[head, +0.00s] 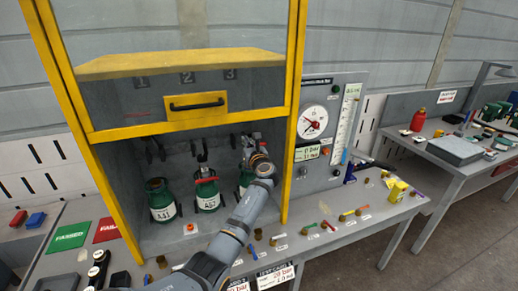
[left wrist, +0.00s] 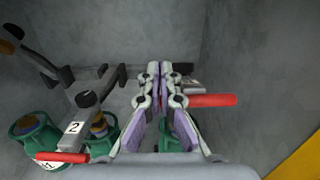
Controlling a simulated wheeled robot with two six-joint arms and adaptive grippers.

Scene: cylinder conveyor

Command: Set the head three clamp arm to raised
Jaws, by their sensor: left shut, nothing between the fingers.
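The red handle bar (left wrist: 214,100) of the head three clamp arm sticks out to the right of my fingers in the left wrist view. The rest of that clamp is hidden behind the gripper, and I cannot tell whether the bar touches it. My left gripper (left wrist: 163,70) is shut and empty; in the head view my left gripper (head: 252,142) is inside the cabinet below label 3 (head: 231,74). A green cylinder (head: 243,182) stands there, mostly hidden by my arm. Head two (left wrist: 73,128) shows its red handle (left wrist: 60,158). My right gripper is not in view.
The yellow-framed cabinet (head: 292,110) has a front panel with a black handle (head: 197,104) above the opening. Cylinders A41 (head: 160,199) and A62 (head: 207,194) stand left of my arm. A gauge panel (head: 322,150) is at right.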

